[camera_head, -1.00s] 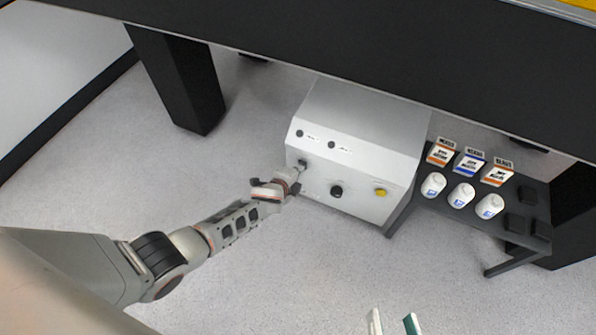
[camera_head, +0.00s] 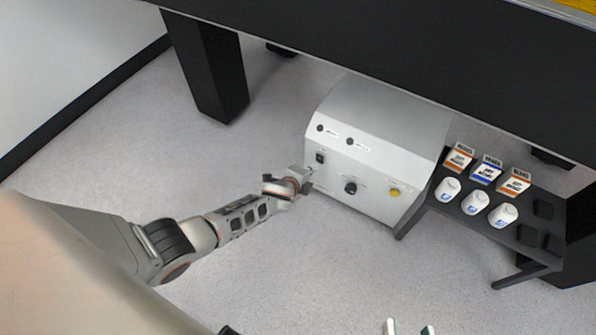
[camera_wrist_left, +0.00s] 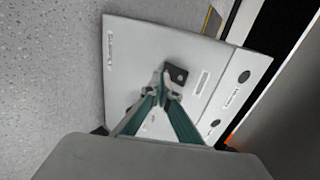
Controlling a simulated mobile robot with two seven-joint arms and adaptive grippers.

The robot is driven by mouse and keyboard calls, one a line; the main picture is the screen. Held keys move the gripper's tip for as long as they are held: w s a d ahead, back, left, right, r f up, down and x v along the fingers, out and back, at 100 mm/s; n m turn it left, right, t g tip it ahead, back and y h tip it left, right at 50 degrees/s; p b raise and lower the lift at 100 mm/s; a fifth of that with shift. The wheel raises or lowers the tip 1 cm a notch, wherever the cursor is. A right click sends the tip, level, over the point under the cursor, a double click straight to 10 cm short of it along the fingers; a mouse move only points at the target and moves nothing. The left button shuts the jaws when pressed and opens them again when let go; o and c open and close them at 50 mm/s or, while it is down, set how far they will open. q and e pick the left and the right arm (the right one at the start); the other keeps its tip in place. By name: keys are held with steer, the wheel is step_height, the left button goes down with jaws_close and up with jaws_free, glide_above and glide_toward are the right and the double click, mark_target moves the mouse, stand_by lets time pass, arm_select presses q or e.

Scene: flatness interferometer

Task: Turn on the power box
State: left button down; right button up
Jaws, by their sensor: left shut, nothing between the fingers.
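The power box (camera_head: 375,140) is a light grey cabinet with a sloped front, on the floor under the dark table. Its front carries a black rocker switch (camera_head: 320,157) at upper left, a black knob (camera_head: 350,188) and a yellow button (camera_head: 395,192). My left gripper (camera_head: 307,180) is shut and empty, just below and left of the switch. In the left wrist view its closed fingertips (camera_wrist_left: 163,86) lie beside the switch (camera_wrist_left: 176,73); I cannot tell whether they touch the panel. My right gripper (camera_head: 409,328) shows only its two fingertips, apart, at the bottom edge.
A low dark rack (camera_head: 530,235) right of the box holds white bottles (camera_head: 475,203) and small labelled boxes (camera_head: 487,172). A thick black table leg (camera_head: 208,70) stands at left. The table edge overhangs the box. The floor in front is clear.

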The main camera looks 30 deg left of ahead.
arm_select(q)
steer(key=s+r+p, duration=0.3)
steer(key=s+p, duration=0.1)
steer(key=s, duration=0.6)
steer(key=shift+s+a+r, duration=0.15)
steer(key=shift+a, duration=0.1)
arm_select(e)
steer(key=d, duration=0.1)
steer(key=s+d+f+n, duration=0.1)
steer(key=d, duration=0.1)
steer(key=d+f+n+g+h, duration=0.1)
steer(key=shift+s+d, duration=0.15)
steer(key=shift+s, duration=0.15)
steer(key=shift+w+r, duration=0.1)
steer(key=shift+r, duration=0.05)
